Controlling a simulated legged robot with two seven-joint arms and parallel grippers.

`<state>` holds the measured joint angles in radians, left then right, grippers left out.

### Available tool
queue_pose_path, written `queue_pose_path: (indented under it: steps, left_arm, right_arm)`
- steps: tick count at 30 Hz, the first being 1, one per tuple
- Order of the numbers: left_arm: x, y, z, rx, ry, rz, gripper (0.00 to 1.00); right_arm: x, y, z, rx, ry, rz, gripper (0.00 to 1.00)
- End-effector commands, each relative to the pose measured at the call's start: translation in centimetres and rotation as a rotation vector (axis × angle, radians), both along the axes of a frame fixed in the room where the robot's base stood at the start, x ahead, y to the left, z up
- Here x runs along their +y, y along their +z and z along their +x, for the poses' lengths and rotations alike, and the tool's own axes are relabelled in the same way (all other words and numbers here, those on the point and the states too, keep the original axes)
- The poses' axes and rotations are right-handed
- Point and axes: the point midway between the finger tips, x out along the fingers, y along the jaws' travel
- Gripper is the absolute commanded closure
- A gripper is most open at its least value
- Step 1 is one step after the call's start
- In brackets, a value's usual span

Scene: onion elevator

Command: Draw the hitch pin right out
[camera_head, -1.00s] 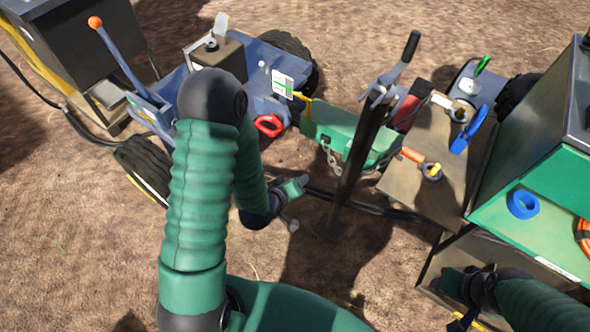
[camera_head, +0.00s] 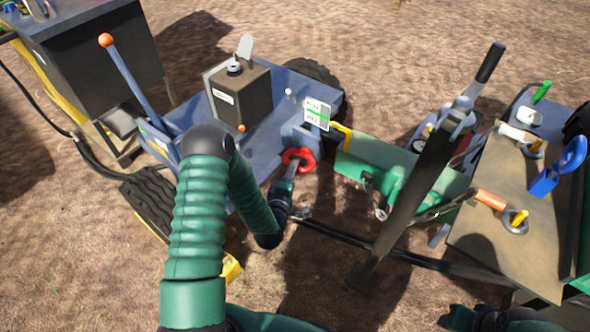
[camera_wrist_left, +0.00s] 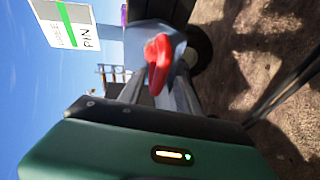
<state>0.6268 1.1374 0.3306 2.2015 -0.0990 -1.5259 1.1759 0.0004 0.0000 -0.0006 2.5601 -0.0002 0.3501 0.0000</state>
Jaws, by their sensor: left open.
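The red pin handle (camera_head: 298,158) sits at the blue machine's hitch end, beside a white label (camera_head: 317,114). In the left wrist view the red handle (camera_wrist_left: 158,62) shows at the fingertips, and the label (camera_wrist_left: 70,22) reads "PIN". My left gripper (camera_head: 291,168) is open, with its fingers at the red handle. Whether they touch it I cannot tell. The pin's shaft is hidden. My right gripper (camera_head: 474,318) is partly cut off at the bottom edge, its jaws unclear.
A green drawbar (camera_head: 370,158) with a chain joins the blue machine to the trailer on the right. A dark jack post with a crank (camera_head: 430,165) stands right of the handle. A lever with an orange knob (camera_head: 106,41) rises at the left. Bare ground lies in front.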

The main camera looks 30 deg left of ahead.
Motion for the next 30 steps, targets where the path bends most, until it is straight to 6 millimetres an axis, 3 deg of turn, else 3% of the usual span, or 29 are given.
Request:
queue_pose_path:
  steps: [6, 15, 24, 30]
  left_arm:
    - [1.0, -0.6, 3.0, -0.001, 0.0, 0.001, 0.59]
    - [1.0, -0.5, 3.3, 0.0, 0.0, 0.001, 0.59]
    - [1.1, -0.6, 3.3, 0.001, 0.0, 0.001, 0.99]
    - [1.1, -0.7, 3.3, 0.002, 0.002, 0.001, 1.0]
  right_arm:
    - [0.0, -1.1, 0.0, 0.0, 0.001, 0.0, 0.59]
    - [0.0, -1.1, 0.0, 0.0, 0.001, 0.0, 0.59]
    - [0.0, -1.1, 0.0, 0.0, 0.001, 0.0, 0.59]
    - [0.0, -1.1, 0.0, 0.0, 0.001, 0.0, 0.59]
